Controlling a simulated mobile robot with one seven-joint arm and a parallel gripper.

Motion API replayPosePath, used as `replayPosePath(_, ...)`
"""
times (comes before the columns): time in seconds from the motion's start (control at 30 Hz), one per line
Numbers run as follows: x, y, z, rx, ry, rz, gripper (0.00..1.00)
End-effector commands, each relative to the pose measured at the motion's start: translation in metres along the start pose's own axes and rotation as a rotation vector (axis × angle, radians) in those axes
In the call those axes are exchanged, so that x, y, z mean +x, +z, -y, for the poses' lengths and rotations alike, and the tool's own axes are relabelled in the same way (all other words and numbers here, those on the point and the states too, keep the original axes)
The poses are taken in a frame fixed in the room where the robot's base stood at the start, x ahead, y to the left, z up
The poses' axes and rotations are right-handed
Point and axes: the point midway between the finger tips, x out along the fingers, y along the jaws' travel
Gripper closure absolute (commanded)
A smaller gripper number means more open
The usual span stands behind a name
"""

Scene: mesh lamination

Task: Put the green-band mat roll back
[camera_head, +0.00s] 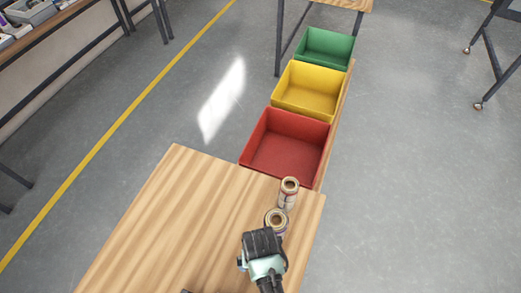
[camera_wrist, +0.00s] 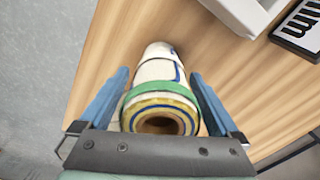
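The green-band mat roll (camera_wrist: 160,100) stands on the wooden table in the wrist view, its open end towards the camera. It is pale with blue lines, a green band and a yellowish rim. My gripper (camera_wrist: 162,80) has its two blue fingers on either side of it, with narrow gaps apparently showing near the tips, so it looks open around the roll. In the head view my gripper (camera_head: 265,243) is beside the nearer roll (camera_head: 276,219), whose band colour is unclear. A second upright roll (camera_head: 288,192) stands just beyond, near the table's far edge.
Red (camera_head: 285,147), yellow (camera_head: 309,90) and green (camera_head: 325,47) bins stand in a row beyond the table (camera_head: 170,220). The table's left part is clear. A white object (camera_wrist: 243,14) and a black-and-white piece (camera_wrist: 300,27) lie right in the wrist view.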

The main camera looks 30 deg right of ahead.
Motion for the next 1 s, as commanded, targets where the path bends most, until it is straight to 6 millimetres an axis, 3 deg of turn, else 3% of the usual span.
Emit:
replayPosePath(0.33, -0.014, -0.001, 0.000, 0.000, 0.000, -0.003, 0.02)
replayPosePath(0.8, -0.104, -0.002, 0.000, 0.001, -0.001, -0.005, 0.02)
replayPosePath(1.0, -0.121, -0.001, 0.000, 0.001, 0.000, -0.002, 0.02)
